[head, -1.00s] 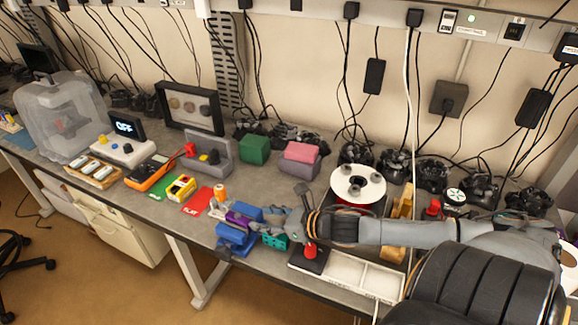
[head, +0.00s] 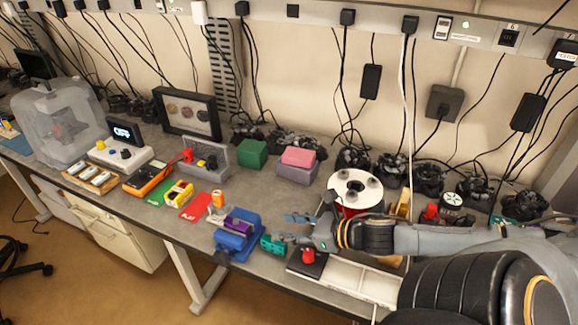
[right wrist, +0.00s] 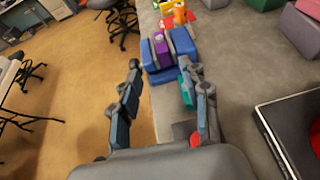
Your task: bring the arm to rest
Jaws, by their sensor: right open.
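My right gripper (head: 290,228) is open and empty. It is just right of a blue vise (head: 235,236), with its fingers pointing left toward it. A purple piece (head: 237,225) sits between the vise's jaws. A teal piece (head: 271,244) is beside the vise, close to the gripper's near finger. In the right wrist view the open fingers (right wrist: 164,80) have clear space between them, and the vise (right wrist: 160,73) with the purple piece (right wrist: 162,50) lies beyond them. My left gripper is not in view.
A white spool (head: 357,190) stands behind my right arm. A red-topped item (head: 308,256) and a white tray (head: 355,282) lie below it. A red mat (head: 196,206), an orange multimeter (head: 148,180) and a yellow block (head: 180,193) lie left. Bare bench shows behind the vise.

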